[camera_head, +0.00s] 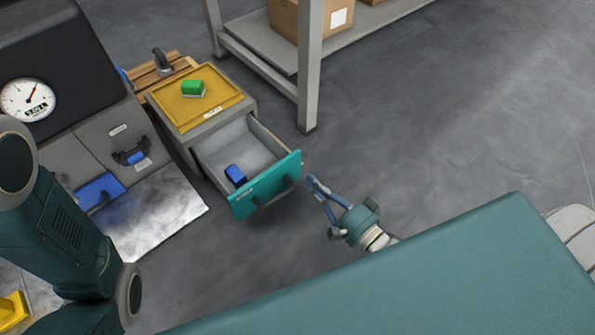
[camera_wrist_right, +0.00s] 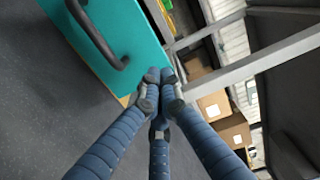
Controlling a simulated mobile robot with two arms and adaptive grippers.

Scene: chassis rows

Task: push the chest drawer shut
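The grey chest (camera_head: 188,142) stands in the upper left of the head view. Its drawer is pulled well out, with a teal front (camera_head: 250,190) and a dark bar handle (camera_head: 273,193). The drawer's pale inside shows, with a blue block (camera_head: 235,175) lying near the front. My right gripper (camera_head: 313,183) is just beside the front's right end. In the right wrist view its fingertips (camera_wrist_right: 161,77) meet with nothing between them, by the edge of the teal front (camera_wrist_right: 135,30). I cannot tell whether they touch it. My left gripper is out of view.
A yellow tray (camera_head: 220,99) with a green block (camera_head: 193,88) tops the chest. A grey shelf post (camera_head: 310,70) stands behind it, with a cardboard box (camera_head: 284,18) on the shelf. A grey cabinet (camera_head: 95,148) stands left. Floor to the right is clear.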

